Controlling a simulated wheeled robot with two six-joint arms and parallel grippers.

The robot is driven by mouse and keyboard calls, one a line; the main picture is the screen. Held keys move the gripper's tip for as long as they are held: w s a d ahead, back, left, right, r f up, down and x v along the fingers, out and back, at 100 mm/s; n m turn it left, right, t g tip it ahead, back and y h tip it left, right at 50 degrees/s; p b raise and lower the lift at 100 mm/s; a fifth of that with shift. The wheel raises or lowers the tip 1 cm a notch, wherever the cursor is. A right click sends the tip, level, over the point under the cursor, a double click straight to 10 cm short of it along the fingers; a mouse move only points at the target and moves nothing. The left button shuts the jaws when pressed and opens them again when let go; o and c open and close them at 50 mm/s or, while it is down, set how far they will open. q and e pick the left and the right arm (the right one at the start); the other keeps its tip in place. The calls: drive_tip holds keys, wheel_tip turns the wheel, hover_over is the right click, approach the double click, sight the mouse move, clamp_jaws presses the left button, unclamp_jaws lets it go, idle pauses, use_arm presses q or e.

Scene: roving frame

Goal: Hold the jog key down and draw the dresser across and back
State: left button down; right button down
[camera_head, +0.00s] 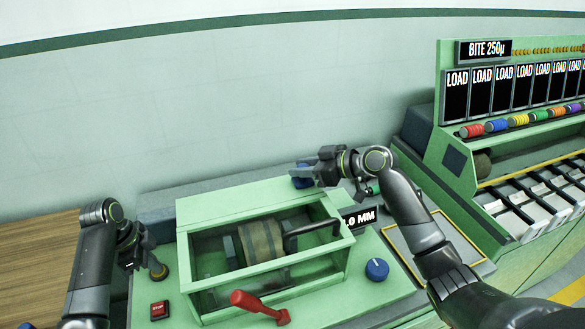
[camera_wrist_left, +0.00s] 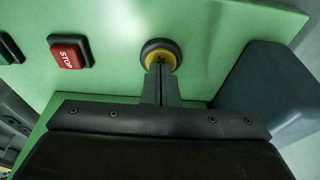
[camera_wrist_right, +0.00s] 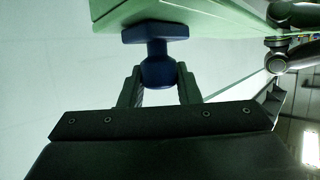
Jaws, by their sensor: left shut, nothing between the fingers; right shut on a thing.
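At the machine's back, my right gripper (camera_head: 308,172) is shut on a blue knob (camera_wrist_right: 158,68), apparently the dresser's handle. In the right wrist view the fingers sit on both sides of its round part. The rest of the dresser is not clearly visible.
A green-framed guard (camera_head: 265,285) encloses a brown roller (camera_head: 262,243). The display (camera_head: 361,218) reads 0 MM. A red STOP button (camera_head: 159,310), a red lever (camera_head: 258,304) and a blue dial (camera_head: 377,269) are in front. A rack with LOAD screens (camera_head: 510,88) stands right.

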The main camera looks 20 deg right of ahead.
drive_tip(key=c, duration=1.1)
unclamp_jaws()
drive_tip(key=shift+o, duration=0.2)
drive_tip(key=v, duration=1.2)
